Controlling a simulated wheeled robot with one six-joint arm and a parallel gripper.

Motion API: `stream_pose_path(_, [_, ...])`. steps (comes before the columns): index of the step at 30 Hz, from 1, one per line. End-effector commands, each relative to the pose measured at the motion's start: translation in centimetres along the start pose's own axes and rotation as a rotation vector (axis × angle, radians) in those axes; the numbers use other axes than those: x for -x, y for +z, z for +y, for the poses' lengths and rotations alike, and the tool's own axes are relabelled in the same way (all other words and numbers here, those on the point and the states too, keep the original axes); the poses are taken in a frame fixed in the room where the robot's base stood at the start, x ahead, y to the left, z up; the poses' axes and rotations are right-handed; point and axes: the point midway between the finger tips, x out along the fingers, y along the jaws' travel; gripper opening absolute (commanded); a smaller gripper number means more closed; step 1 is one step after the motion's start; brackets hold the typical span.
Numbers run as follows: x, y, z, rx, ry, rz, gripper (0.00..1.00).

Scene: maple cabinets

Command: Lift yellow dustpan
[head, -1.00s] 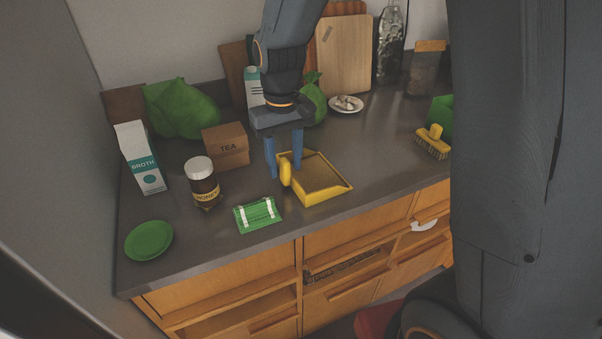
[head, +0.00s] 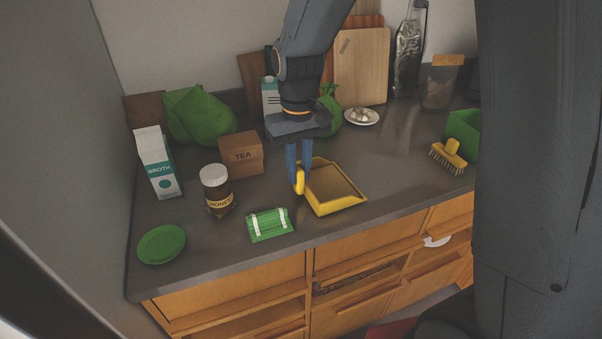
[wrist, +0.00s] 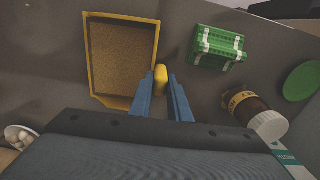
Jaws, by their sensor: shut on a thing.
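The yellow dustpan (head: 338,187) is on the dark counter near its front edge, with its open tray to the right of its handle. My gripper (head: 299,190) points down from above, its two blue fingers shut on the dustpan's yellow handle. In the wrist view the dustpan's tray (wrist: 122,55) shows at upper left, and the handle end (wrist: 160,78) sits between the fingertips of my gripper (wrist: 161,97). I cannot tell whether the dustpan is clear of the counter.
A green strapped bundle (head: 269,224) lies left of the dustpan. A honey jar (head: 217,190), tea box (head: 241,155), broth carton (head: 158,165) and green plate (head: 162,244) stand further left. A yellow brush (head: 449,156) lies at right. Counter between dustpan and brush is clear.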

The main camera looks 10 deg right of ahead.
Motion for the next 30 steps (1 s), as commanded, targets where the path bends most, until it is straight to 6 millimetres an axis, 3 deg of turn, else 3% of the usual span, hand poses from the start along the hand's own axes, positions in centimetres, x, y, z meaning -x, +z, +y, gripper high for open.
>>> stream_pose_path(30, [8.7,-0.1,0.0,0.0,0.0,0.004,0.0])
